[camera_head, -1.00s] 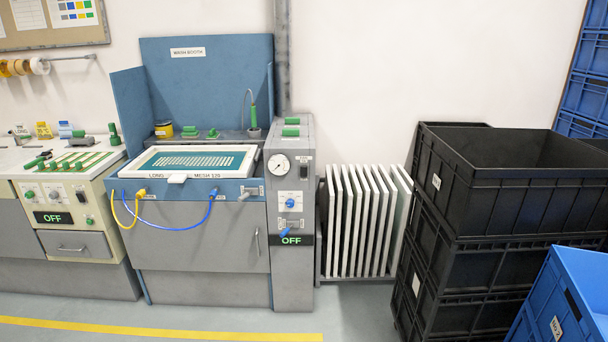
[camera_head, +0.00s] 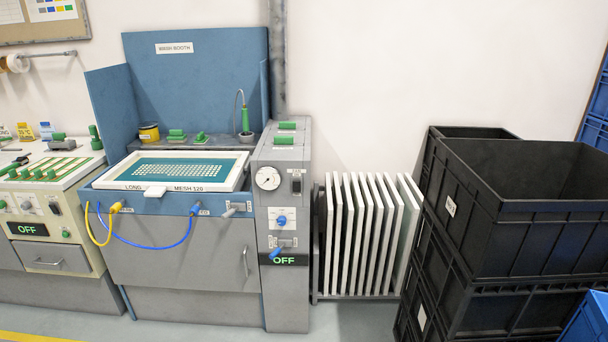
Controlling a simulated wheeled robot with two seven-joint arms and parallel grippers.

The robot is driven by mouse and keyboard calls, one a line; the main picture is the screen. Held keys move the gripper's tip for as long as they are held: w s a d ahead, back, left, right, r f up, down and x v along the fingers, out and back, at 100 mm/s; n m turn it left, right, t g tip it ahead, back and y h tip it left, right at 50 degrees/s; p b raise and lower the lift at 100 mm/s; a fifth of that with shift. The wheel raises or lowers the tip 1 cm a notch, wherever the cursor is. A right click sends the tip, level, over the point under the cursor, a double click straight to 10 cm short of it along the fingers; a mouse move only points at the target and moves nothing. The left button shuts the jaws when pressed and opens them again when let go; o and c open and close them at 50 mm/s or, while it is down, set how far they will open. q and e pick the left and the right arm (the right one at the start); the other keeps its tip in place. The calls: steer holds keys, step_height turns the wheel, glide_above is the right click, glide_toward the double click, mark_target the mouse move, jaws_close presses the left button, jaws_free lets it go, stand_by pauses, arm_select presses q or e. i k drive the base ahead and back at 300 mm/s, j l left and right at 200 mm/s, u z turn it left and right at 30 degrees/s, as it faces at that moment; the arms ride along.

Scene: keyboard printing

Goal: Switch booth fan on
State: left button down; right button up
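The wash booth (camera_head: 190,85) stands left of centre, blue with a framed screen (camera_head: 180,170) lying on its top. On its right is a grey control column (camera_head: 285,210). The column carries a round gauge (camera_head: 268,177), a black rocker switch (camera_head: 296,183), a blue knob (camera_head: 282,220) and a blue-handled lever (camera_head: 277,252). A display (camera_head: 285,261) at the lever reads OFF in green. I cannot tell from the small labels which control is the fan's. Neither of my grippers is in view.
A cream console (camera_head: 48,215) with its own OFF display stands at the left. Blue and yellow hoses (camera_head: 155,245) hang at the booth front. A rack of white frames (camera_head: 365,235) and stacked black crates (camera_head: 520,235) stand right of the column. Some floor is clear in front.

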mark_target(296, 184)
steer(key=i+l, duration=0.25)
steer(key=i, duration=0.25)
steer(key=i+l, duration=0.25)
steer(key=i, duration=0.3)
steer(key=i+l, duration=0.25)
steer(key=i, duration=0.25)
